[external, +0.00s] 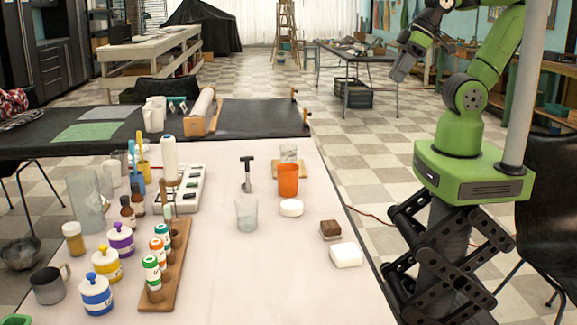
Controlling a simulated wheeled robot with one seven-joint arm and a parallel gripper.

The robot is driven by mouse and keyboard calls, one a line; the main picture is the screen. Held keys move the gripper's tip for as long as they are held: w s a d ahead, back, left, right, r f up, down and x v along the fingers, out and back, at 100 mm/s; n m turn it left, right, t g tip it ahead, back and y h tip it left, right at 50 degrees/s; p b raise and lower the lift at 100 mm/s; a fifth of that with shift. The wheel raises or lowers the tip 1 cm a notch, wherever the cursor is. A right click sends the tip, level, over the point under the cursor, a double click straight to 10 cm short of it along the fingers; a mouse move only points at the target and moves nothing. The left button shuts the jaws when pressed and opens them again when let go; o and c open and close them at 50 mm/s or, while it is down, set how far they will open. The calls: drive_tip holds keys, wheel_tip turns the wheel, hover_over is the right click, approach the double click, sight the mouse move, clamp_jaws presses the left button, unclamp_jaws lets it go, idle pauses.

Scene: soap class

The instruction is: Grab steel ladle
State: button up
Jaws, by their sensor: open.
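A dark metallic rounded thing (20,254) at the far left, beside the white table's left edge, may be the steel ladle's bowl. It is small and dim, and I cannot make out a clear handle. My gripper (398,74) is in the upper right, on the raised green arm. It is open and empty, pointing down and left. It is high above the floor and far from the dark metallic thing, with the whole white table between them.
The white table (270,270) holds a grey mug (48,285), labelled jars, a wooden bottle rack (172,270), a clear cup (246,214), an orange cup (288,180) and white soap (346,254). Its middle and front right are mostly clear. A black table (260,117) adjoins behind.

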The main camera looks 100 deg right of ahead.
sight(249, 160)
drive_tip(key=w+d+f+m+t+y+b, duration=0.1)
drive_tip(key=w+d+f+m, duration=0.1)
drive_tip(key=w+f+m, duration=0.4)
drive_tip(key=w+d+f+m+t+y+b, duration=0.1)
drive_tip(key=w+d+f+m+t+y, duration=0.1)
drive_tip(key=w+f+m, duration=0.4)
drive_tip(key=w+d+f+m+t+y+b, duration=0.1)
drive_tip(key=w+d+f+m, duration=0.2)
drive_tip(key=w+f+m, duration=0.4)
drive_tip(key=shift+w+d+m+t+y, duration=0.2)
drive_tip(key=shift+w+m, duration=0.75)
drive_tip(key=shift+w, duration=0.5)
drive_tip(key=shift+w+d+m+t+y, duration=0.1)
drive_tip(key=shift+w+d+m, duration=0.1)
drive_tip(key=shift+w+m, duration=1)
drive_tip(key=w+d+f+m+t+h, duration=0.2)
drive_tip(key=d+f+m+t, duration=0.1)
drive_tip(key=d+m, duration=0.4)
drive_tip(key=shift+m, duration=0.75)
drive_tip(key=b+x, duration=0.1)
drive_tip(key=x, duration=0.4)
drive_tip(key=b+x, duration=0.1)
drive_tip(key=x, duration=0.5)
drive_tip(key=b+x, duration=0.1)
drive_tip(key=x, duration=0.4)
drive_tip(key=shift+w+a+f, duration=0.1)
drive_tip(key=shift+a+f, duration=0.1)
drive_tip(key=shift+a, duration=0.15)
clamp_jaws()
drive_tip(key=shift+r, duration=0.1)
